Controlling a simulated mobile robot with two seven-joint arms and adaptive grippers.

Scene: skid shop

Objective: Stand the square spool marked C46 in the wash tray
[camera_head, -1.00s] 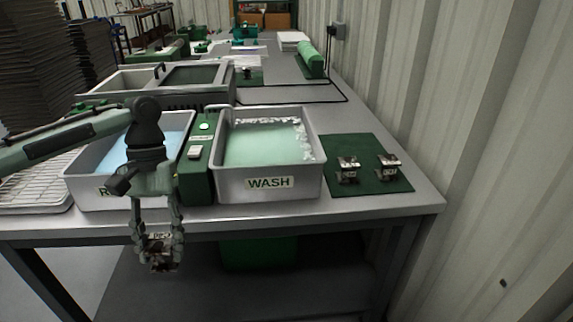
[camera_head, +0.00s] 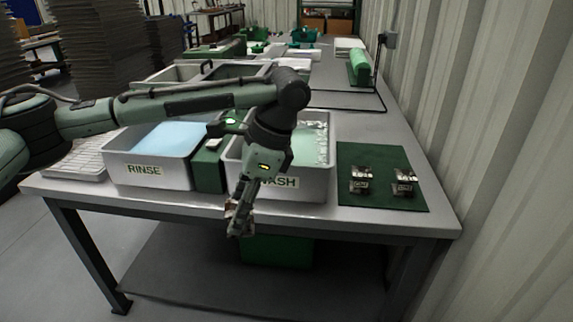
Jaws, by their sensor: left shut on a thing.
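My left gripper (camera_head: 240,206) is shut on a small metallic spool (camera_head: 238,221), held in front of the bench's front edge, below the wash tray's label. The fingers hide much of this spool, and its marking cannot be read. The grey wash tray (camera_head: 318,187) holds pale green liquid with white foam along its right side. My left forearm and wrist cover the tray's left part and the start of its label. Two more square spools, one on the left (camera_head: 361,181) and one on the right (camera_head: 404,183), stand on the green mat; their marks are too small to read.
The rinse tray (camera_head: 148,178) with blue liquid stands left of a green block (camera_head: 208,172), which lies between the trays. A wire rack (camera_head: 82,160) is at the far left. The green mat (camera_head: 385,202) borders the wash tray's right side. A ribbed wall (camera_head: 490,130) closes the right.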

